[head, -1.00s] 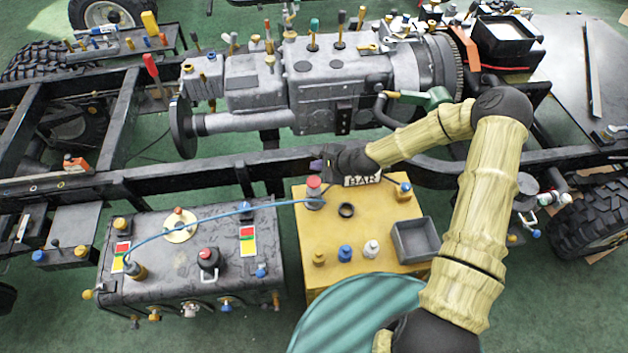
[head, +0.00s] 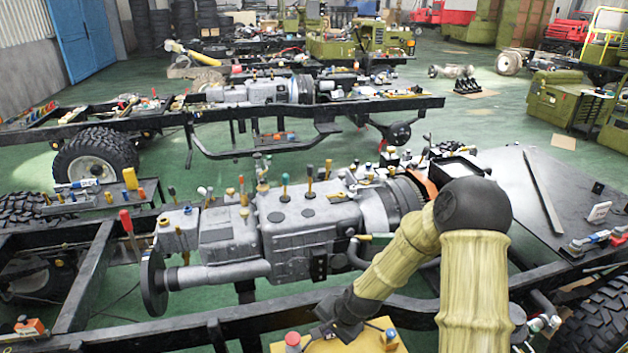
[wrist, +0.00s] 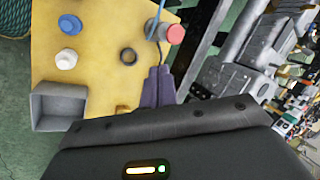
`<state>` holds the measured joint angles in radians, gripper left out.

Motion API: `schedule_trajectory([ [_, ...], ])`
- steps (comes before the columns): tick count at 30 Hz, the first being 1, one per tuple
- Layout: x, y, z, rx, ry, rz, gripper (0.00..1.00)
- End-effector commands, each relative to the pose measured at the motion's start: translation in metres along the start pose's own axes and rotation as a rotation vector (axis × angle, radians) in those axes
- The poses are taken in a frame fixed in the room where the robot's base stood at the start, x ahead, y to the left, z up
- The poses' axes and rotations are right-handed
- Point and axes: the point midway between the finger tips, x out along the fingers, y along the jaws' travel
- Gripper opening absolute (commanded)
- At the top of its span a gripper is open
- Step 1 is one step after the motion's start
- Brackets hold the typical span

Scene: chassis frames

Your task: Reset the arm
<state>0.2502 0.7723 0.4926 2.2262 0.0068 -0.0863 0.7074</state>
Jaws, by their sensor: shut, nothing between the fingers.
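My gripper (wrist: 158,88) shows in the wrist view, its two dark fingers together and empty, over the edge of the yellow box top (wrist: 105,75). In the head view my arm reaches down over the front chassis rail, and my wrist is near the yellow box (head: 345,344) at the bottom edge. The fingers themselves are hard to make out there. The red-topped part (wrist: 174,34) stands just beyond the fingertips in the wrist view, with a blue hose beside it; whether the fingers touch it I cannot tell.
A grey open tray (wrist: 60,106), a blue cap (wrist: 70,24), a white cap (wrist: 66,59) and a dark ring (wrist: 128,56) are on the yellow box. The chassis rail (head: 180,332) and grey gearbox (head: 290,230) lie close beyond my arm. Green floor shows farther back.

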Motion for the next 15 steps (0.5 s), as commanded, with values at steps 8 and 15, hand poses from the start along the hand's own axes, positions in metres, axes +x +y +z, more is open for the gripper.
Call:
schedule_trajectory([
  [8, -0.082, 0.034, -0.001, -0.303, 0.071, 0.168, 0.00],
  [15, -0.153, 0.063, 0.011, -0.502, 0.098, 0.281, 0.00],
])
